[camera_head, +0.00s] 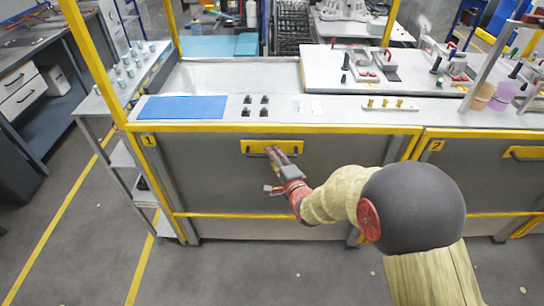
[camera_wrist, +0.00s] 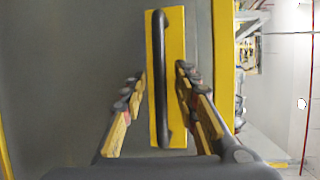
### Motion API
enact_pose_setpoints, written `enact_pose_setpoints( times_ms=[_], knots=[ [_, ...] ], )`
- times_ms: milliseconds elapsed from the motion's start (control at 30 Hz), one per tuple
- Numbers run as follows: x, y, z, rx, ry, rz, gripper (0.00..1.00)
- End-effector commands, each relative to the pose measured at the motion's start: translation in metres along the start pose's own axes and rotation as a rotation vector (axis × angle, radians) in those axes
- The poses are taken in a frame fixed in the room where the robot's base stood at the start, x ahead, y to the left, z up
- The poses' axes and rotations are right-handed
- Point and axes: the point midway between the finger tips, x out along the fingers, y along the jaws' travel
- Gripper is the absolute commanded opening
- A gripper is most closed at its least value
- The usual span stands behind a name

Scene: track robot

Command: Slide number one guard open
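The number one guard (camera_head: 240,185) is a grey panel in a yellow frame, marked with a yellow "1" plate (camera_head: 148,140) at its upper left. Its black handle sits on a yellow backing plate (camera_head: 272,147) near the top edge. My gripper (camera_head: 274,168) is in front of the panel, at and just below the handle. In the wrist view, the black handle bar (camera_wrist: 160,80) runs upright between the two spread fingers of my gripper (camera_wrist: 160,88). The fingers stand apart on either side of it, with no clear contact. The exact depth to the handle is hard to tell.
The number two guard (camera_head: 480,180) stands at the right with its own yellow handle plate. A bench top with a blue mat (camera_head: 180,108) and small black parts lies above the first guard. A grey shelf rack (camera_head: 135,165) stands at the left. The floor in front is mostly clear.

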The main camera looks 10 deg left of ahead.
Motion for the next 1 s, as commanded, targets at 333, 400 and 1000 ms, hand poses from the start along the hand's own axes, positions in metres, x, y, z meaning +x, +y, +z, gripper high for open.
enact_pose_setpoints(
  times_ms=[333, 400, 1000],
  knots=[
    [-0.066, -0.001, -0.001, 0.000, 0.002, -0.001, 0.30],
    [-0.078, 0.000, -0.001, 0.000, 0.002, 0.000, 0.30],
    [-0.111, 0.001, 0.000, 0.000, 0.000, 0.001, 0.30]
  ],
)
